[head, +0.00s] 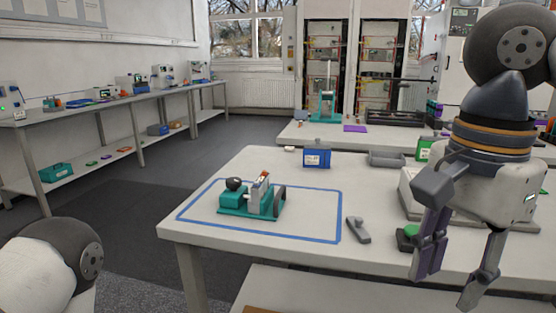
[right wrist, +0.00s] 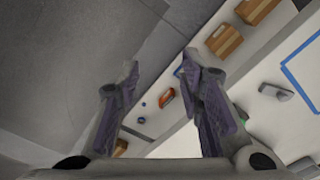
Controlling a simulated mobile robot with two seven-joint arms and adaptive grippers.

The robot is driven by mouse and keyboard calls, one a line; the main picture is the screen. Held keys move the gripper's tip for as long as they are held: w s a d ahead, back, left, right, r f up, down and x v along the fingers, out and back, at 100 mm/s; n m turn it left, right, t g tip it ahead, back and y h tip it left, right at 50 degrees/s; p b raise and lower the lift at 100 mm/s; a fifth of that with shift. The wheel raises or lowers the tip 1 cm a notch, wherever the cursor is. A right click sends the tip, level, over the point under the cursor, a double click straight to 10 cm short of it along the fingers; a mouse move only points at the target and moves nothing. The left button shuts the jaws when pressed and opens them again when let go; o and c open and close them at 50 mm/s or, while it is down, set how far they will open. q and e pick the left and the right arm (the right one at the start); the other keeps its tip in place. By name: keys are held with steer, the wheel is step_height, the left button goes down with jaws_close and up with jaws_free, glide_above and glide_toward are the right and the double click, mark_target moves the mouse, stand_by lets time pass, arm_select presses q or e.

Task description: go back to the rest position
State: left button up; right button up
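My right gripper (head: 443,291) hangs at the right of the head view, above the front edge of the near table, fingers pointing down. Its two fingers are spread, with nothing between them. The right wrist view shows the same gripper (right wrist: 160,66) open and empty, over the floor and the table's edge. My left gripper is out of view; only a rounded part of my left arm shows at the lower left of the head view.
The near table (head: 215,256) bears a teal fixture (head: 236,201) inside a blue outline, a grey handheld part (head: 358,230), a blue box (head: 316,159) and a grey tray (head: 387,158). Open floor (head: 130,215) lies left of it. A side bench (head: 75,112) lines the wall.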

steer(key=w+d+f+n+t+h, duration=0.2)
steer(key=w+d+f+h, duration=0.1)
steer(key=f, duration=0.9)
steer(key=w+d+f+n+t+h, duration=0.1)
steer(key=w+d+f+h, duration=0.2)
steer(key=f, duration=0.9)
steer(key=s+a+f+n+g+y, duration=0.15)
steer(key=s+f+n+y, duration=0.5)
steer(key=s+f, duration=0.9)
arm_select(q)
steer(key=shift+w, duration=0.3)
arm_select(e)
steer(key=s+n+g, duration=0.3)
steer(key=s, duration=0.8)
steer(key=shift+s+a+f, duration=0.15)
steer(key=shift+a+f, duration=0.2)
steer(key=shift+f, duration=0.1)
steer(key=shift+n+h, duration=0.25)
